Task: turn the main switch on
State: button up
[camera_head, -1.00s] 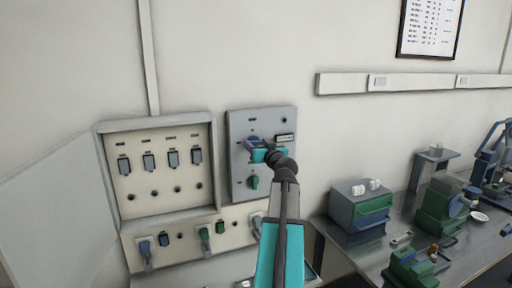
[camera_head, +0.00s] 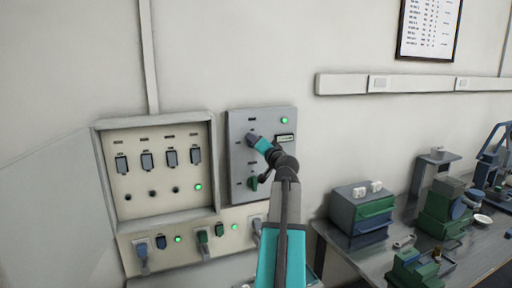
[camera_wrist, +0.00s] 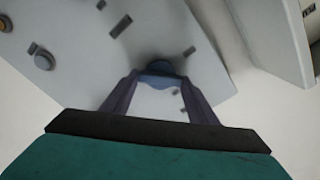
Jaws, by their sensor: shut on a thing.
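The grey switch panel (camera_head: 240,165) is mounted on the wall. A blue-grey round knob (camera_wrist: 160,79), seemingly the main switch, shows between my fingertips in the wrist view. In the head view my gripper (camera_head: 252,139) is at the panel's upper left part and largely covers the knob. My gripper is shut on the knob, with one finger on each side. A green lamp (camera_head: 284,120) is lit at the panel's upper right. A green knob (camera_head: 253,183) sits lower on the same panel, beside my arm.
Left of the panel is an open beige breaker box (camera_head: 155,203) with several dark switches and one lit green lamp (camera_head: 198,187). Below it, a socket strip (camera_head: 190,254) has plugs and lit green lamps. A bench (camera_head: 330,232) with equipment stands at right.

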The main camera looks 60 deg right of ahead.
jog(key=m, duration=0.4)
jog(key=m+p, duration=0.1)
jog(key=m, duration=0.3)
jog(key=shift+d+r+m+p, duration=0.1)
jog(key=shift+r+m+p, duration=0.1)
jog(key=shift+m+p, duration=0.1)
dwell(0.3)
jog(key=o, duration=1)
jog(key=shift+w+f, duration=0.1)
jog(key=shift+f, duration=0.05)
jog(key=shift+o, duration=0.2)
jog(key=shift+f, duration=0.15)
jog(key=b+v, duration=0.3)
jog(key=v, duration=1.1)
